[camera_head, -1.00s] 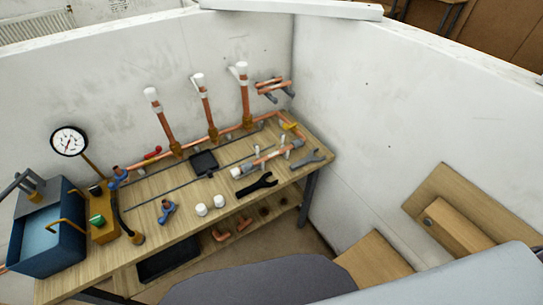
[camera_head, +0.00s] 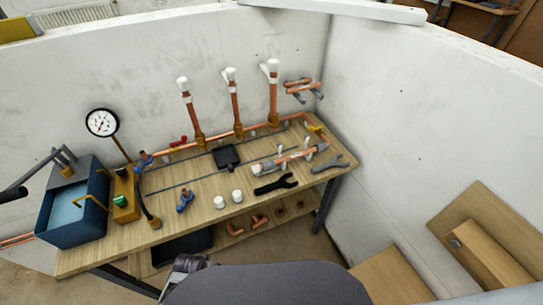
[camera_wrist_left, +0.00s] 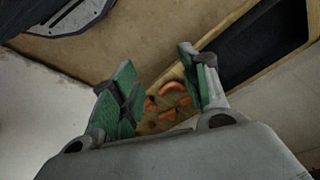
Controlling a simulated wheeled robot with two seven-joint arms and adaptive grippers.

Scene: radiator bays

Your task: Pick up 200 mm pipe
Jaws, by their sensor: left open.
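Several copper pipes are in the head view, and I cannot tell by size which is the 200 mm one. Short copper pipes (camera_head: 301,84) rest on wall holders near the corner. Another copper pipe (camera_head: 294,158) lies on supports on the workbench (camera_head: 75,262), with a grey-white fitting at its left end. My left gripper (camera_wrist_left: 158,62) is open and empty in the left wrist view, with green pads on its fingers. Beyond the fingers, copper elbows (camera_wrist_left: 172,87) lie on a wooden surface. My right gripper is not in view.
A blue tank (camera_head: 72,225) and a pressure gauge (camera_head: 102,123) are at the bench's left. Three capped upright pipes (camera_head: 235,105) rise from the back run. A black wrench (camera_head: 276,184) and white caps (camera_head: 220,202) lie near the front edge. A wooden panel (camera_head: 490,235) is at the right.

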